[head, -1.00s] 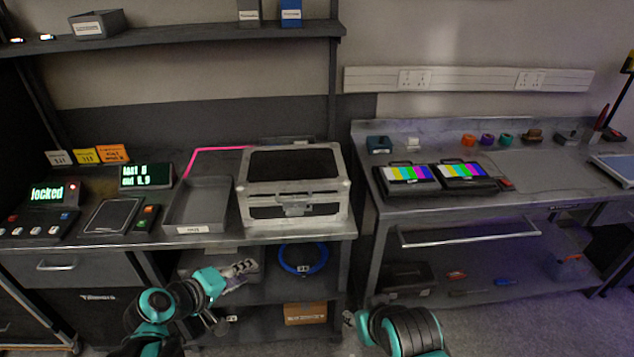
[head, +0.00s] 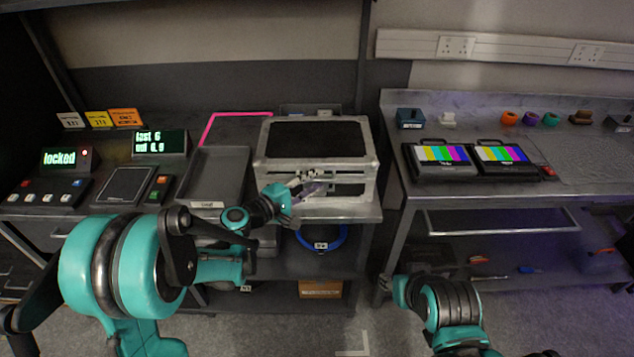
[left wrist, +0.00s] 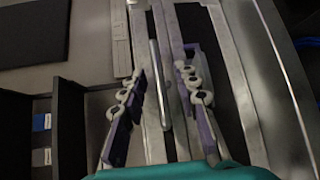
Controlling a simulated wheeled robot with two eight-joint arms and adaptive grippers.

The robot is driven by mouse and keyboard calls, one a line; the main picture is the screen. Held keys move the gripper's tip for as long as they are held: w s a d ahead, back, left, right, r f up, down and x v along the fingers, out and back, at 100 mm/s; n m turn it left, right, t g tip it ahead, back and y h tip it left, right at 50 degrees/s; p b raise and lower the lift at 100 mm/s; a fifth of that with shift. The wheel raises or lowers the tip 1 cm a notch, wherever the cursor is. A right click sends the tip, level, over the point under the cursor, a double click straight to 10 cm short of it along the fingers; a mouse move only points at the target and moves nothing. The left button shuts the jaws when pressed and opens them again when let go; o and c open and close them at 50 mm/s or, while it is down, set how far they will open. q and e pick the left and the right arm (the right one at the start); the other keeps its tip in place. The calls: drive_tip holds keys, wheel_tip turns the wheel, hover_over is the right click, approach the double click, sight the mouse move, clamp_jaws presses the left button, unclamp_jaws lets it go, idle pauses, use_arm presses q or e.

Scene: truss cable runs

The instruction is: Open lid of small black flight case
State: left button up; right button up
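The small black flight case (head: 312,141) stands on the left bench with its lid down. It has a black top panel, silver metal edges and a handle or latch on its front. My left gripper (head: 308,186) is at the middle of the case's front, by that fitting. In the left wrist view the fingers of my left gripper (left wrist: 160,88) are apart, with a thin metal bar (left wrist: 158,75) of the case's front between them. I cannot tell whether they touch it. My right gripper (head: 388,284) is low in front of the gap between benches; its fingers are not clear.
A grey open tray (head: 216,178) stands left of the case, with a pink line (head: 207,128) behind it. A panel reading "locked" (head: 60,158) is at the far left. Two colour-bar monitors (head: 440,160) stand on the right bench.

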use_arm(q)
drive_tip(key=shift+w+d, duration=0.4)
drive_tip(key=shift+d, duration=0.05)
drive_tip(key=shift+c, duration=0.4)
clamp_jaws()
